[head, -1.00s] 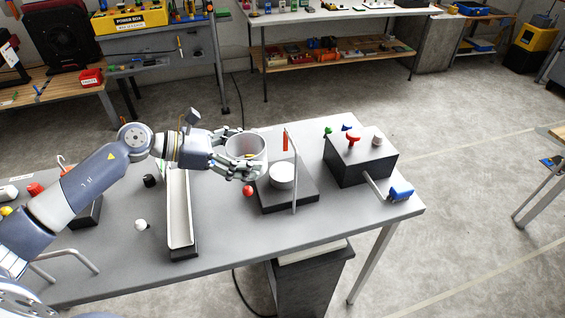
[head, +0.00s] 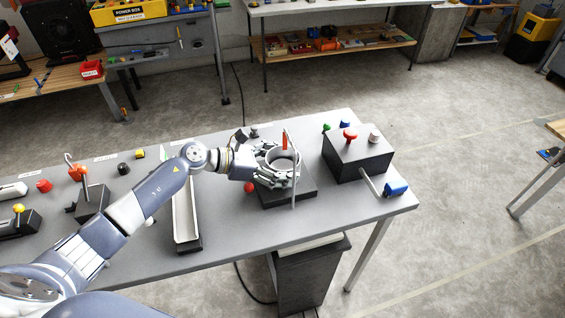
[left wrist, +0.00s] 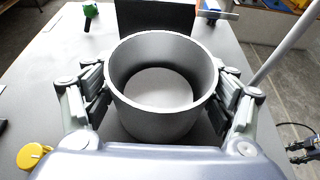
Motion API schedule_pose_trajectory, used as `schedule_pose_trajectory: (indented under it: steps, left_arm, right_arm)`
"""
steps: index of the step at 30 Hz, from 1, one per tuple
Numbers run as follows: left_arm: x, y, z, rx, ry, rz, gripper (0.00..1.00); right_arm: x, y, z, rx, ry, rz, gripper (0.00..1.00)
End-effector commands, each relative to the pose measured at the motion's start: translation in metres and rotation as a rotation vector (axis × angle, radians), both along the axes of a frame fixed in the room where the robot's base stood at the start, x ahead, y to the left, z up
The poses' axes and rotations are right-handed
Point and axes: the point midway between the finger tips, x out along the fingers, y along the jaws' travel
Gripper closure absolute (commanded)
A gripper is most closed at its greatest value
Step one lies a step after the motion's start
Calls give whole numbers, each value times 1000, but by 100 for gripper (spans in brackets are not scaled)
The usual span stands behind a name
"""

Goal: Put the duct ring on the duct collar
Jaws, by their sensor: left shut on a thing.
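My left gripper (head: 277,166) is shut on the grey duct ring (head: 272,156), one finger set on each side of its outer wall. In the left wrist view my left gripper (left wrist: 160,85) grips the ring (left wrist: 160,122) from both sides, and its open top faces up. Through the ring I see the pale round top of the duct collar (left wrist: 160,88), roughly centred. The collar's sides are hidden, so I cannot tell whether the ring is around it or just above. A small dark gripper-like shape, perhaps my right gripper (left wrist: 304,150), shows at the right edge.
The collar's dark base plate (head: 302,191) carries a thin upright post (head: 294,185) close beside the ring. A black box (head: 358,160) with coloured knobs stands to the right. A white trough (head: 186,220) and a red ball (head: 249,187) are to the left.

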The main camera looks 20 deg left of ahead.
Motion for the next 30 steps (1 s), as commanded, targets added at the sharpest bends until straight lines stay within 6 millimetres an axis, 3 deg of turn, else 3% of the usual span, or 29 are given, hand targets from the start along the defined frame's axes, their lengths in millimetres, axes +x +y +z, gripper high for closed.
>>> schedule_pose_trajectory:
  steps: [11, 12, 14, 30]
  left_arm:
    - [0, 0, -4, 0, -2, 0, 47]
    - [0, 0, -3, 0, -2, 0, 13]
    - [0, 0, -3, 1, -1, 1, 2]
    - [0, 1, 3, 0, -2, 1, 2]
  right_arm:
    - [0, 5, -6, 6, 0, -1, 60]
    - [0, 6, -4, 6, 0, -2, 60]
    - [0, 7, -3, 7, 1, -2, 60]
    - [0, 5, 2, 6, 0, -2, 60]
